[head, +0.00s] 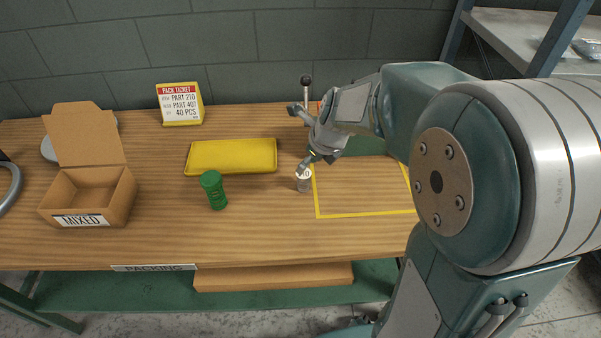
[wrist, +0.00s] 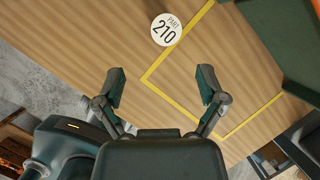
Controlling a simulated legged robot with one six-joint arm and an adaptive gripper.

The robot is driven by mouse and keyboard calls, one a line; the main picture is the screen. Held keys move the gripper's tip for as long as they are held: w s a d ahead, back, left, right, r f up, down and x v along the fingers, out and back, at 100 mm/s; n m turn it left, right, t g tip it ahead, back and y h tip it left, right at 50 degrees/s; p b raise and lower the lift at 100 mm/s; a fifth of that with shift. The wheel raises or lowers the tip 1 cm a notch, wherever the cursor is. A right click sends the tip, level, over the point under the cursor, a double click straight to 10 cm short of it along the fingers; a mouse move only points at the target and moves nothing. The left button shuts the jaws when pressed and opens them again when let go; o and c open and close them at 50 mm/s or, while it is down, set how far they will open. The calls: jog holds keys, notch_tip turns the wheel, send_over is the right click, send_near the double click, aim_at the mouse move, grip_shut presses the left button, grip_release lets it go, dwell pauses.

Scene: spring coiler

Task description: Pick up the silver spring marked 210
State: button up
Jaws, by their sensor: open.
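The silver spring (head: 304,182) stands upright on the wooden bench at the left edge of the yellow-outlined area. In the wrist view its round white top, marked PART 210 (wrist: 165,29), lies ahead of the fingertips near a corner of the yellow line. My gripper (head: 301,136) is open and empty, above and behind the spring in the head view. Its lower finger looks close to the spring's top; I cannot tell whether they touch. In the wrist view both fingers of my gripper (wrist: 161,80) are spread, with bare wood between them.
A green spring (head: 213,190) stands to the left, in front of a yellow tray (head: 232,157). An open cardboard box marked MIXED (head: 85,196) is at the far left. A pack ticket sign (head: 180,103) stands at the back. The yellow-outlined area (head: 364,213) looks mostly bare.

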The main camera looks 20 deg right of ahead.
aim_at(302, 179)
jog(key=shift+m, duration=0.9)
jog(key=x, duration=1.2)
jog(key=shift+w+d, duration=0.1)
jog(key=shift+d, duration=0.2)
grip_shut()
